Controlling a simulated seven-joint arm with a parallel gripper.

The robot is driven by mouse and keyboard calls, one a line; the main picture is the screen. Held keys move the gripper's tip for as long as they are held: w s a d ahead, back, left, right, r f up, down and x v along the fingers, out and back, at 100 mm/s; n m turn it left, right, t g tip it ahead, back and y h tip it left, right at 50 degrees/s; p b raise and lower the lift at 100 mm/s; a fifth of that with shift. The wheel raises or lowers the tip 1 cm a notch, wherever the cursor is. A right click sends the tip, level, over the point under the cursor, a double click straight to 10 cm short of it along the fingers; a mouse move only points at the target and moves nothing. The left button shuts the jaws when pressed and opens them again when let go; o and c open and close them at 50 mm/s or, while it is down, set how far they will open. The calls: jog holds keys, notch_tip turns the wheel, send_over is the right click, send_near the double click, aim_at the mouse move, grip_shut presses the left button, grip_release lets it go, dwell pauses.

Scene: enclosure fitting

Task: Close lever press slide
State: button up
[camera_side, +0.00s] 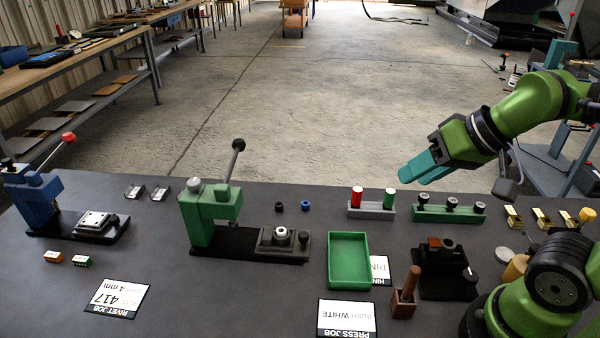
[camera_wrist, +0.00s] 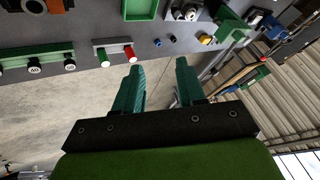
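The green lever press (camera_side: 212,208) stands on the table left of centre, its dark lever (camera_side: 233,158) raised. Its grey slide (camera_side: 283,241) sits at the right end of the black base (camera_side: 225,243), out to the right of the press head, with a round metal piece (camera_side: 283,236) on top.
A green tray (camera_side: 349,283) is right of the slide. A rack with red and green pins (camera_side: 372,211) and a green rack with black knobs (camera_side: 450,213) stand at the back. A blue press (camera_side: 42,205) is far left. Two small bushings (camera_side: 293,206) lie behind the slide.

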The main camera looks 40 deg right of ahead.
jog(key=f+m+g, duration=0.1)
jog(key=w+d+f, duration=0.1)
jog(key=f, duration=0.1)
jog(key=d+f+m+g, duration=0.1)
jog(key=f, duration=0.1)
jog(key=shift+w+m+g, duration=0.3)
jog(key=shift+w, duration=0.1)
grip_shut()
jog(key=m+y, duration=0.6)
jog(key=m, duration=1.1)
send_near(309, 236)
notch_tip(309, 236, down, 5)
jog(key=shift+w, duration=0.1)
jog(key=w+a, duration=0.1)
jog(key=a, duration=0.2)
jog(key=shift+w, duration=0.4)
jog(key=shift+w+a, duration=0.15)
jog(key=shift+a, duration=0.15)
jog(key=shift+r, duration=0.1)
